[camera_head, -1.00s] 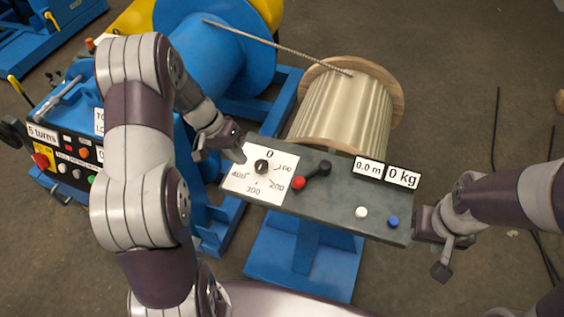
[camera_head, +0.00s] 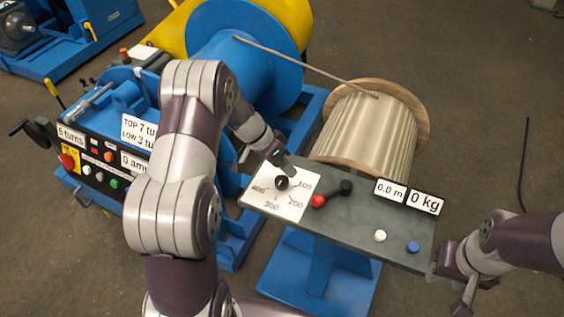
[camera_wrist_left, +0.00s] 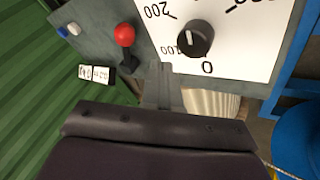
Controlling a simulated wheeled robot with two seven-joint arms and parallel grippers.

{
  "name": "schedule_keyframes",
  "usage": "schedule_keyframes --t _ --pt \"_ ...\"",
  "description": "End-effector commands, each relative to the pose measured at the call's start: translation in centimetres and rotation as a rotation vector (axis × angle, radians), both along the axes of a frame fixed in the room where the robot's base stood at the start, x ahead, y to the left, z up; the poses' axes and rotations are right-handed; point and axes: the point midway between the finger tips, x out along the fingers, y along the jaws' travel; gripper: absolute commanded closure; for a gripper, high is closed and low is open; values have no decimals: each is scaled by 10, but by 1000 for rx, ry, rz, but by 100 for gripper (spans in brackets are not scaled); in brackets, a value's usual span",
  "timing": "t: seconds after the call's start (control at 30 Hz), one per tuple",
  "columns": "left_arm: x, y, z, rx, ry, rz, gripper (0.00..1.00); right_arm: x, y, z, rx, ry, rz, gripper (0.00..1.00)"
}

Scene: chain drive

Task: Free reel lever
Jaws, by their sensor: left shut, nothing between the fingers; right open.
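The reel lever, with a red knob (camera_head: 318,201) and a dark arm running to a black pivot (camera_head: 346,187), lies on the grey console (camera_head: 350,220). The red knob (camera_wrist_left: 124,34) also shows in the left wrist view. My left gripper (camera_head: 290,170) is shut and empty, above the far edge of the white dial plate, close to the black dial knob (camera_head: 282,183) and apart from the lever. In the left wrist view its fingers (camera_wrist_left: 160,72) are together, between the dial knob and the lever. My right gripper (camera_head: 452,280) is open beside the console's right end.
White (camera_head: 380,236) and blue (camera_head: 413,247) buttons sit on the console's right. Signs reading 0.0 m and 0 kg (camera_head: 408,195) stand at its back edge. Behind are a wooden reel (camera_head: 365,130) and a blue drum (camera_head: 240,60) joined by a rope. A control panel (camera_head: 95,165) stands left.

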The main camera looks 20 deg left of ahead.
Motion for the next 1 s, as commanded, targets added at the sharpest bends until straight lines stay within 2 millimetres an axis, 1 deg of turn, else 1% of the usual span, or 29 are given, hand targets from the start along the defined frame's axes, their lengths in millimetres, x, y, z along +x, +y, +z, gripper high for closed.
schedule_keyframes --t 0.03,0.17,0.3,0.4,0.53,0.87,1.0 --pt "1 -7 -7 -1 4 -4 100 0 0 3 0 0 0 57" --pt "4 -22 -31 0 4 -3 100 0 0 6 0 0 0 57" --pt "-5 -41 -35 1 2 -2 100 0 0 14 0 0 0 57" --pt "-9 -51 -38 0 1 -2 100 0 0 16 0 0 0 57" --pt "-12 -56 -40 1 1 0 100 0 0 17 0 0 0 57" --pt "-12 -57 -41 0 0 0 100 0 0 16 0 1 0 57" --pt "-11 -62 -42 1 -2 1 100 0 0 13 0 1 0 57"
